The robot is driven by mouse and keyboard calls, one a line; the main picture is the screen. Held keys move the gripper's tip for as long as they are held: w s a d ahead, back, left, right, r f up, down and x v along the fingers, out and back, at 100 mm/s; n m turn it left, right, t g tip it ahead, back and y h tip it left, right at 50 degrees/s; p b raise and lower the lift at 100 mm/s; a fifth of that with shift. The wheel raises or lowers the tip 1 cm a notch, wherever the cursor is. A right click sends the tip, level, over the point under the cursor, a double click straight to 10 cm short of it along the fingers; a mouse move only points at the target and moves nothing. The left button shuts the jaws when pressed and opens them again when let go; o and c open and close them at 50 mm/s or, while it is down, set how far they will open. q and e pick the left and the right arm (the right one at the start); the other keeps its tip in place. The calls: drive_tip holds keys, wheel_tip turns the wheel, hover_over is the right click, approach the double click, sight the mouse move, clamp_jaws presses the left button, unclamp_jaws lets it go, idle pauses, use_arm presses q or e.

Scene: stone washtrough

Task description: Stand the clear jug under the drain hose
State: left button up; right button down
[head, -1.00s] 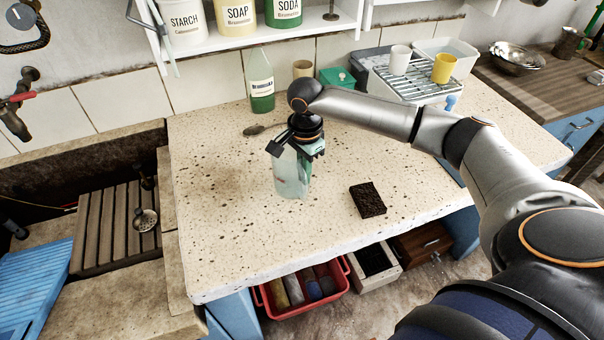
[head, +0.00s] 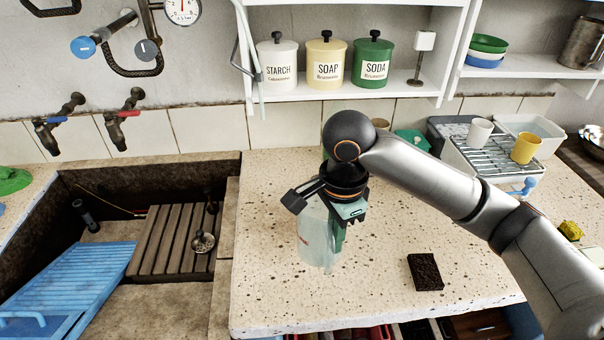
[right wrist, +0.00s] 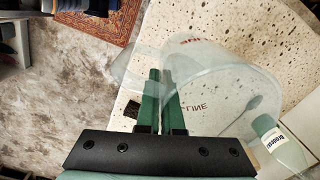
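The clear jug (head: 316,245) is upright over the speckled counter (head: 385,290) in the head view. I cannot tell whether its base touches the counter. My right gripper (head: 345,225) is at the jug's side, its green fingers close together. In the right wrist view, the fingers (right wrist: 161,105) are shut at the handle side of the clear jug (right wrist: 215,90), whose open mouth and red print show. A pale thin hose (head: 247,45), probably the drain hose, hangs at the left side of the wall shelf, ending above the counter's back left. My left gripper is not in view.
A dark sponge (head: 425,272) lies right of the jug. A dish rack (head: 490,155) with two cups stands at the back right. A labelled bottle (right wrist: 280,145) stands near the jug. The sink with a slatted board (head: 172,240) is at the left. The counter's front left is clear.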

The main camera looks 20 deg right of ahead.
drive_tip(key=n, duration=0.5)
drive_tip(key=s+d+n, duration=0.1)
drive_tip(key=n, duration=0.5)
drive_tip(key=s+f+n, duration=0.1)
drive_tip(key=n, duration=0.4)
drive_tip(key=shift+s+d+n, duration=0.1)
drive_tip(key=shift+d+n, duration=0.05)
drive_tip(key=shift+n, duration=0.25)
drive_tip(key=shift+s, duration=0.1)
idle(0.3)
